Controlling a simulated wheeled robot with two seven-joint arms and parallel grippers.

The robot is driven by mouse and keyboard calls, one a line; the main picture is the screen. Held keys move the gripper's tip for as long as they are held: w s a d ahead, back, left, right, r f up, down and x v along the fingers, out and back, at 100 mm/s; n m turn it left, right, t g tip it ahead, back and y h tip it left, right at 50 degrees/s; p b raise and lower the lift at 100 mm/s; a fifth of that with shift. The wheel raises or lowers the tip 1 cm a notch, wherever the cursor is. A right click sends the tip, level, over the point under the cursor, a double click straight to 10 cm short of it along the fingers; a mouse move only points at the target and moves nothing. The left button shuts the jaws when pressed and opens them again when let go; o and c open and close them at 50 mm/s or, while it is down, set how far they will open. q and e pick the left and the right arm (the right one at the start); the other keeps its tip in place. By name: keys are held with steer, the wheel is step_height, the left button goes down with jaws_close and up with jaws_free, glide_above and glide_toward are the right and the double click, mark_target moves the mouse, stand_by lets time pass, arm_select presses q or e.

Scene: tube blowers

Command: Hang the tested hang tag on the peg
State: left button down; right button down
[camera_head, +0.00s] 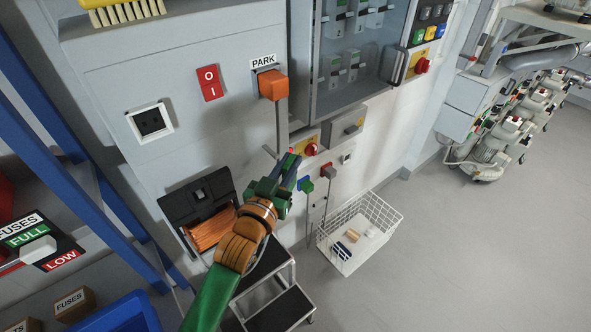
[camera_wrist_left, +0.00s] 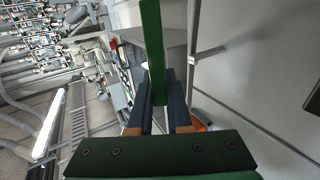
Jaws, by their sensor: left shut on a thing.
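My left gripper (camera_head: 294,163) is in front of the lower right of the grey cabinet, below the grey box. In the left wrist view its two dark fingers (camera_wrist_left: 159,100) are shut on a narrow green piece, seen edge-on, which looks like the hang tag (camera_wrist_left: 152,40). Any writing on it is not readable. In the head view a small green piece (camera_head: 305,184) shows just right of the fingers; I cannot tell whether it is the same tag. I cannot make out the peg clearly. My right gripper is not in view.
A red knob on a yellow plate (camera_head: 311,149) is just above. A white wire basket (camera_head: 370,215) and a black step stool (camera_head: 285,308) are below. Open floor lies to the right.

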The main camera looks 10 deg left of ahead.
mark_target(273, 154)
arm_select(q)
steer(key=w+a, duration=0.1)
steer(key=w+a+b, duration=0.1)
steer(key=w+a, duration=0.1)
steer(key=w+a+b, duration=0.1)
steer(key=shift+w+a+f, duration=0.3)
steer(key=shift+w+f, duration=0.05)
steer(key=shift+s+d+r, duration=0.1)
steer(key=shift+d, duration=0.1)
steer(key=shift+a, duration=0.1)
